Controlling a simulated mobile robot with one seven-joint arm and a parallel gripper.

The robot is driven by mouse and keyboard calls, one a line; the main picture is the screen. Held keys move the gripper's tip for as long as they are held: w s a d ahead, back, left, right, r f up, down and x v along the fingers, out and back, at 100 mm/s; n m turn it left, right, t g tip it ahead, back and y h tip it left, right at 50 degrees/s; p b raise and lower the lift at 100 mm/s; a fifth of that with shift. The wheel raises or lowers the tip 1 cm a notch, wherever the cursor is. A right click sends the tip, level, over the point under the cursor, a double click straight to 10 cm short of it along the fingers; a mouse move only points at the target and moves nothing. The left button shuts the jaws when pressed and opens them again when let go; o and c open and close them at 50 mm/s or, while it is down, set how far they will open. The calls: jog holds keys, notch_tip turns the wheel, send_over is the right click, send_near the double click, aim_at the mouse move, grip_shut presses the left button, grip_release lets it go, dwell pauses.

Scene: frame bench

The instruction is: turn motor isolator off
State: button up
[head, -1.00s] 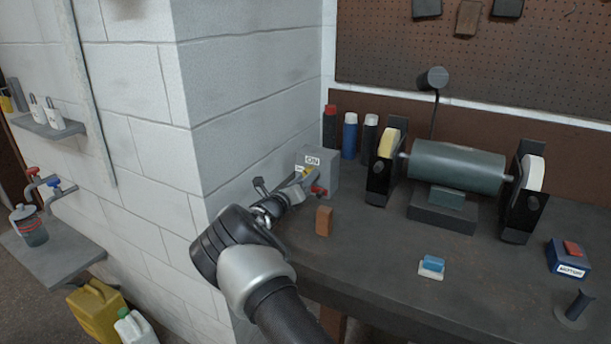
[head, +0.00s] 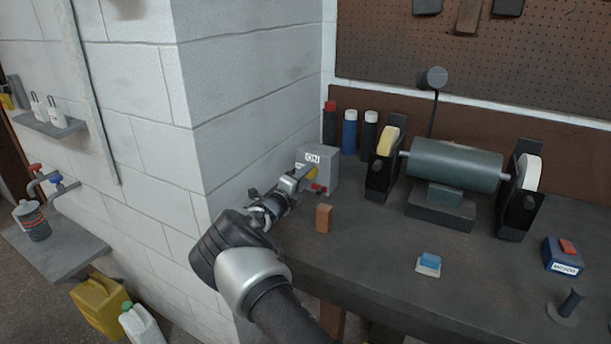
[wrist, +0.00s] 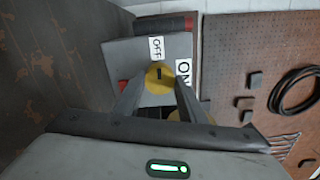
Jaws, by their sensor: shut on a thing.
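The motor isolator (head: 325,160) is a grey box on the bench by the wall corner. It has a yellow round plate (wrist: 160,74), an ON label (head: 313,157) on top and an OFF label (wrist: 157,48), and a red part low on its front. My gripper (head: 307,173) is at the box's front. In the wrist view its two fingers (wrist: 160,98) reach to the yellow plate, on either side of a dark isolator handle (wrist: 172,114), and are shut on it. The fingers hide much of the handle, so its exact angle is unclear.
A brown block (head: 324,218) stands just in front of the isolator. Several spray cans (head: 349,132) stand behind it. A bench grinder (head: 455,165) is to the right, with a blue-and-white item (head: 429,264) and a blue MOTOR box (head: 562,256) before it. The white block wall (head: 250,100) is close left.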

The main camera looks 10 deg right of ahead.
dwell(0.6)
jog(key=o, duration=1)
jog(key=shift+o, duration=0.2)
jog(key=v, duration=1.7)
jog(key=shift+s+a+p, duration=0.15)
jog(key=shift+s+p, duration=0.05)
jog(key=shift+p, duration=0.1)
